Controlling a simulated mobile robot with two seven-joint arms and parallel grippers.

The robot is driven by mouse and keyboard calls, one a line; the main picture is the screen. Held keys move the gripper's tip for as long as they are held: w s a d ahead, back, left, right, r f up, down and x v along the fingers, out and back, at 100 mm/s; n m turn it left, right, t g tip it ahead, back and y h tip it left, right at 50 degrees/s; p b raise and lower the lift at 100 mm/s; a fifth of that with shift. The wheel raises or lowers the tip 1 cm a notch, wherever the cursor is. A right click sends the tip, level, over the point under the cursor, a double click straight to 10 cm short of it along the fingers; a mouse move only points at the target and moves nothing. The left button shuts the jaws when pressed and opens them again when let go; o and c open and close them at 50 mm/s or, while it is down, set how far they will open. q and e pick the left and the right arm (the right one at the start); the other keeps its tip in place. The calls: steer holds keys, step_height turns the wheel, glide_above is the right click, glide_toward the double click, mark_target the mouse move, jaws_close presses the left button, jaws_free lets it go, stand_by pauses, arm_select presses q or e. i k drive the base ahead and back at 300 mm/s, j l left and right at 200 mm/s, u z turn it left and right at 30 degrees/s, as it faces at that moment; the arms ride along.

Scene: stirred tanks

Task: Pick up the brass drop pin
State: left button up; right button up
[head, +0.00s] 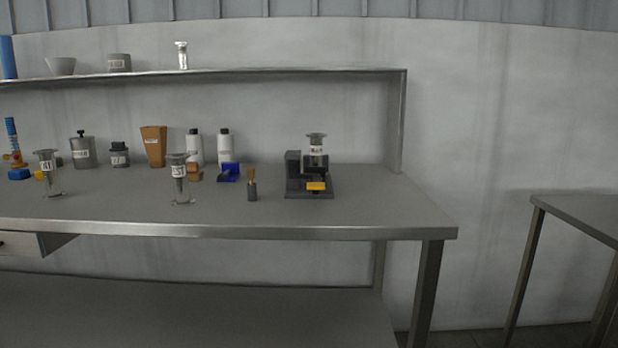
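I cannot make out the brass drop pin for certain at this size. A small brass-tan upright piece (252,175) stands in a dark grey holder (252,191) near the middle front of the bench, and it may be the pin. To its right is a dark grey device (293,172) with a yellow-orange block (316,186) low at its front and a labelled clear cylinder (316,150) upright in it. Neither of my grippers is in the head view.
The steel bench (375,205) is clear at its right end. A labelled clear cylinder (180,180) stands left of the grey holder. Blue and tan blocks, white bottles (224,147) and a brown container (153,147) stand behind. A shelf (300,73) overhangs the back.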

mark_target(250, 171)
steer(key=i+l, duration=0.35)
steer(key=i+l+u, duration=0.1)
steer(key=i+l, duration=0.2)
steer(key=l, duration=0.25)
